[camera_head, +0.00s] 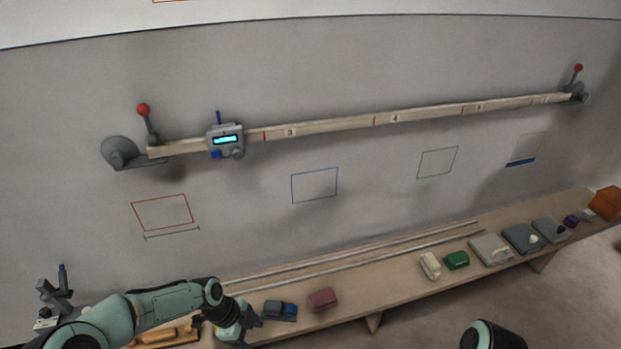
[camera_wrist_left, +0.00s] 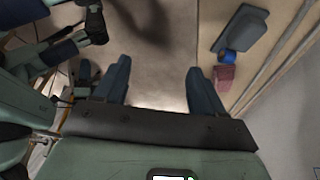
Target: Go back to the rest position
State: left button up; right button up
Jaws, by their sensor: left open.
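My left gripper (camera_head: 246,325) is at the lower left of the head view, by the near edge of the bench (camera_head: 385,278), close to the grey block with a blue part (camera_head: 280,310). In the left wrist view its two dark fingers (camera_wrist_left: 161,75) stand apart with nothing between them. The grey block with its blue part (camera_wrist_left: 240,30) and a dark red block (camera_wrist_left: 224,76) lie on the bench to the right of the fingers, apart from them. My right gripper does not show; only a rounded arm part of mine is at the bottom right of the head view.
A wall beam (camera_head: 340,123) carries a grey device with a lit display (camera_head: 225,140). Red-knobbed levers (camera_head: 143,110) stand at both ends. Two long rods (camera_head: 370,255) lie along the bench's back. Green (camera_head: 456,260) and grey items sit farther right. Floor is free in front.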

pick_arm(q)
jog(key=s+d+f+n+p, duration=0.2)
jog(key=s+d+f+n, duration=0.2)
jog(key=s+f+n, duration=0.95)
jog(key=s+n, duration=0.4)
jog(key=s, duration=0.1)
jog(key=s+a+f+n+y+p, duration=0.1)
jog(key=s+f+n, duration=0.1)
jog(key=s+n, duration=0.3)
jog(key=shift+s+f+n+g, duration=0.25)
jog(key=shift+s+n+g, duration=0.1)
jog(key=shift+s, duration=0.6)
jog(key=c, duration=0.5)
jog(key=shift+w, duration=0.15)
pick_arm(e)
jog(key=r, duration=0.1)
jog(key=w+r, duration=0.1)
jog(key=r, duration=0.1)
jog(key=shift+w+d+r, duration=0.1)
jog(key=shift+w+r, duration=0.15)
